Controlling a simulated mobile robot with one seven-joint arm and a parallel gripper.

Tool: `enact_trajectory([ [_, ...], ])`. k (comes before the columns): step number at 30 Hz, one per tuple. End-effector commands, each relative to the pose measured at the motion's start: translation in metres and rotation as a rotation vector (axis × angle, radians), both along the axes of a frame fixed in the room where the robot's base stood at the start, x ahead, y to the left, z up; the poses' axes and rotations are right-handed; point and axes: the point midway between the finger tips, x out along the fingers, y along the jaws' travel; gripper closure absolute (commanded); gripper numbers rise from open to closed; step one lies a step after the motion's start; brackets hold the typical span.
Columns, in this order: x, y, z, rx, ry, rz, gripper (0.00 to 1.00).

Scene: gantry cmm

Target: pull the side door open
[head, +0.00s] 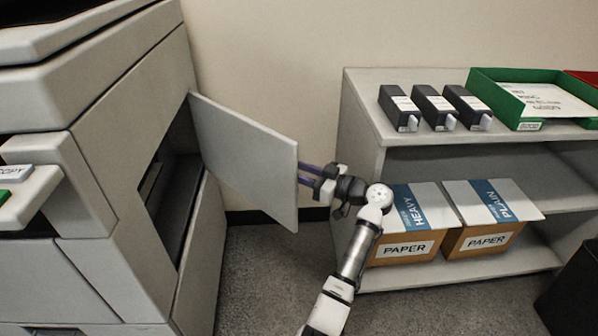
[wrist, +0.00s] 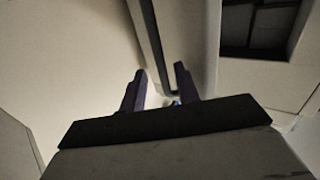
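The side door (head: 245,160) is a flat pale grey panel on the right side of the copier (head: 90,100). It stands swung well out from the copier, showing a dark opening (head: 175,205) behind it. My gripper (head: 307,174) is at the door's free edge, with its purple fingers pointing left; their tips seem partly hidden behind the panel. In the wrist view my gripper (wrist: 160,72) has its two fingers apart. The door's edge (wrist: 175,40) runs up beyond and between them, partly behind the right finger. I cannot tell whether either finger touches the door.
A grey shelf unit (head: 362,105) stands right of my arm. A dark bin (head: 575,290) is at the lower right. Floor (head: 262,285) between copier and shelf is clear.

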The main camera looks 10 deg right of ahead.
Motion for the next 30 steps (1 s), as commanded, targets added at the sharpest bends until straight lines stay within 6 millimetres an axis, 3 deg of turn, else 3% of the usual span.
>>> enact_trajectory([
  [15, -0.062, -0.087, 0.000, 0.000, -0.001, 0.000, 0.68],
  [21, -0.073, -0.101, 0.000, 0.000, 0.000, 0.002, 0.68],
  [30, -0.075, -0.103, 0.000, 0.000, 0.000, 0.004, 0.68],
])
